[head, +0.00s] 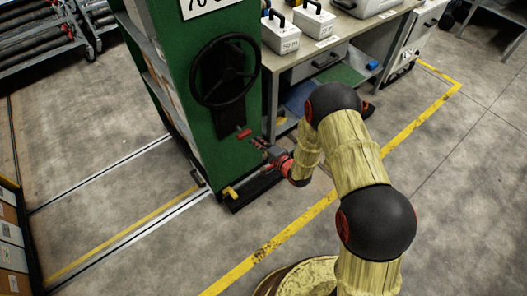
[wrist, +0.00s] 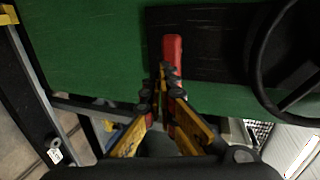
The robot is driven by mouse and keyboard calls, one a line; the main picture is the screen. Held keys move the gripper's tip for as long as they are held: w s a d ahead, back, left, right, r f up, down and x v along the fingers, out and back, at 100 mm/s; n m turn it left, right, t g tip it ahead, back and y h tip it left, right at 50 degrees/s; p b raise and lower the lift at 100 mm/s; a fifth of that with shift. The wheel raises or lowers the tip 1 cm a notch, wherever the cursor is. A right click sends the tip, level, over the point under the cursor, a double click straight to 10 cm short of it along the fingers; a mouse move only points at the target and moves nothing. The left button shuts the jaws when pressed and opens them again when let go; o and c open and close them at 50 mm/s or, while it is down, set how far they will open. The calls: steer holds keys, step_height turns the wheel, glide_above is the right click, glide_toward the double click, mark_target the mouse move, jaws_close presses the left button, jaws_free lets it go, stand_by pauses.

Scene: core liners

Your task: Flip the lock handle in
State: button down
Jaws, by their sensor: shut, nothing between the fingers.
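The red lock handle (head: 244,133) sticks out from the green end panel of the shelf unit (head: 222,165), just below the black handwheel (head: 224,72). In the wrist view the handle (wrist: 172,50) lies on a black plate (wrist: 207,45) and points toward my fingers. My gripper (head: 258,145) is shut and empty, to the lower right of the handle in the head view. In the wrist view my fingertips (wrist: 164,72) overlap the handle's near end and partly hide it. I cannot tell whether they touch it.
The handwheel rim (wrist: 262,75) is close at right in the wrist view. A workbench (head: 310,62) with white boxes (head: 280,33) stands beside the shelf unit. A yellow part (head: 230,193) sits low at the panel's foot. The floor to the right is mostly clear.

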mark_target(249, 134)
steer(key=shift+w+a, duration=0.55)
steer(key=shift+w, duration=0.25)
steer(key=w+a, duration=0.1)
steer(key=w, duration=0.1)
steer(key=w+a+b, duration=0.1)
steer(key=shift+w+a+f, duration=0.1)
steer(key=shift+w+a, duration=0.25)
steer(key=shift+w, duration=0.05)
